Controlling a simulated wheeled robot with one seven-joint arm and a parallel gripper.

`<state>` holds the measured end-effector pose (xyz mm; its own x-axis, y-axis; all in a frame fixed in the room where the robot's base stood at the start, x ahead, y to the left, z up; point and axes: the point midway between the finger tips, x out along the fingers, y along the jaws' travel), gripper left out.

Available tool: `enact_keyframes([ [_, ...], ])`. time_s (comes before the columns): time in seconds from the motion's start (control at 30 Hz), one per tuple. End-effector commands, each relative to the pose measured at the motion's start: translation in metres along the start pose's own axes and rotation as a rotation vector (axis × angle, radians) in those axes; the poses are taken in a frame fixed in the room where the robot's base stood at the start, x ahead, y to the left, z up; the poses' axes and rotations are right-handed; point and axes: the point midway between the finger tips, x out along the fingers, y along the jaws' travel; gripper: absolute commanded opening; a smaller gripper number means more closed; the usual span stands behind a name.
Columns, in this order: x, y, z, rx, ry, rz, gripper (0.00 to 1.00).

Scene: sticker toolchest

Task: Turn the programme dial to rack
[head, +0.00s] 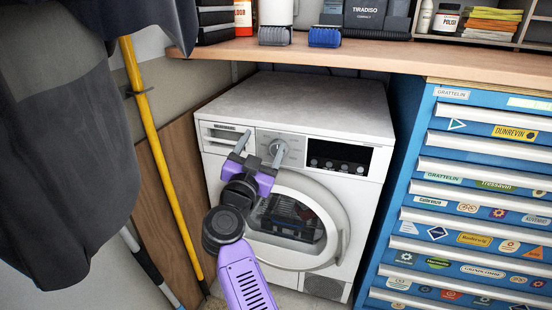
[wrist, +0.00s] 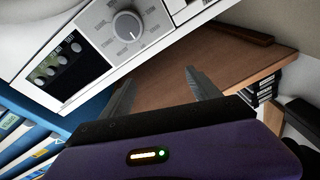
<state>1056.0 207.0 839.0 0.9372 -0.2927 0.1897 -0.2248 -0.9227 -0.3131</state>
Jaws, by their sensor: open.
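The programme dial (head: 281,148) is a round grey-white knob on the front panel of a white front-loading machine (head: 330,105). In the wrist view the dial (wrist: 127,25) is at the top, ringed by small marks too small to read. My purple gripper (head: 260,146) is open and empty in front of the panel. In the head view its right finger overlaps part of the dial. In the wrist view the fingers (wrist: 160,80) are apart from the dial, which is not between them.
A dark display panel (head: 339,157) is right of the dial, and a round door (head: 341,225) is below. A wooden worktop (head: 400,56) overhangs the machine. A blue drawer chest (head: 397,180) stands right. A yellow pole (head: 158,150) and dark hanging clothes (head: 65,150) are left.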

Motion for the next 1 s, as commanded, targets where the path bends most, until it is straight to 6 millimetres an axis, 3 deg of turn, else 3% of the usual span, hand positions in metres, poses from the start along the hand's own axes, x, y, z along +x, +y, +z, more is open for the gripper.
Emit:
enact_keyframes([
  [0.1, -0.001, 0.015, 0.042, -0.121, -0.112, 0.049, 0.71],
  [0.2, -0.003, 0.023, 0.059, -0.210, -0.168, 0.070, 0.71],
  [0.47, 0.001, 0.029, 0.062, -0.329, -0.184, 0.079, 0.71],
  [1.0, 0.067, 0.036, 0.074, -0.328, -0.182, 0.077, 0.71],
])
